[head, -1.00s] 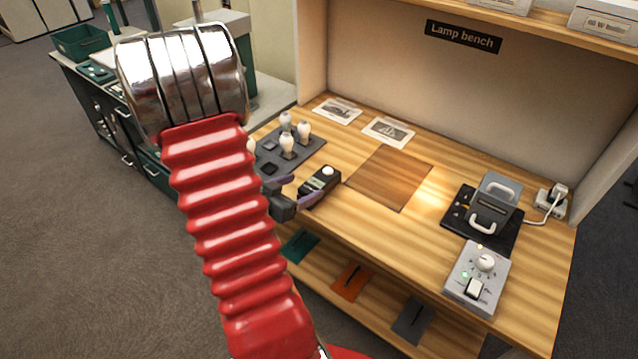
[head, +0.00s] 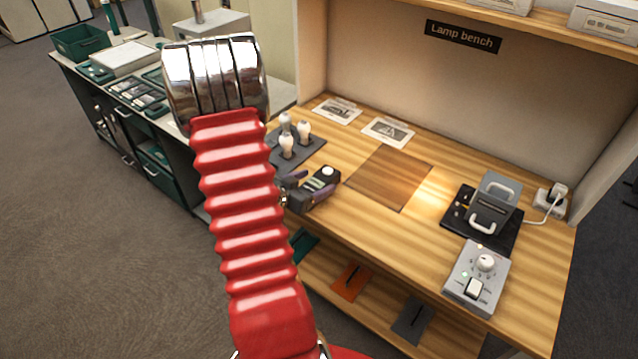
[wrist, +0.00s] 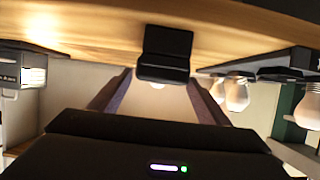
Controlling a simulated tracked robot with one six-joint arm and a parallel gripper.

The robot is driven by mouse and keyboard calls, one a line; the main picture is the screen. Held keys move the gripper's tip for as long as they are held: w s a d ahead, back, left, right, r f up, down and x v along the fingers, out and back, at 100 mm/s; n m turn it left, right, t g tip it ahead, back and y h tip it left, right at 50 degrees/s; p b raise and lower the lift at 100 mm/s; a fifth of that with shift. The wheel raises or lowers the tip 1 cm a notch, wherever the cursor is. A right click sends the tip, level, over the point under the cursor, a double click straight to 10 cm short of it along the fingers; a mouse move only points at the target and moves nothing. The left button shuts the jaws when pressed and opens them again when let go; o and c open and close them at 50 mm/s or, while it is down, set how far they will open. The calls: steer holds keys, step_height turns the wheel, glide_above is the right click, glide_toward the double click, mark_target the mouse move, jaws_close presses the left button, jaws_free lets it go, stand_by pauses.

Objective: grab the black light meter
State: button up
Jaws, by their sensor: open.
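The black light meter (head: 328,174), with a white dome and a pale display, lies on the wooden bench near its front left edge. My gripper (head: 309,187) is at the meter's near left end, with its purplish fingers open, one on each side of it. In the wrist view, which is upside down, the dark meter (wrist: 166,48) shows centred between the fingertips (wrist: 160,80). I cannot tell whether either finger touches it. My red arm hides part of the bench's left edge.
A dark holder (head: 309,148) with several white bulbs stands just behind and left of the meter. A brown mat (head: 391,178) lies to the right, clear. A lamp device (head: 492,210) and a grey control box (head: 476,279) stand farther right.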

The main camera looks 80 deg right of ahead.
steer(key=shift+x, duration=1.05)
steer(key=c, duration=1.2)
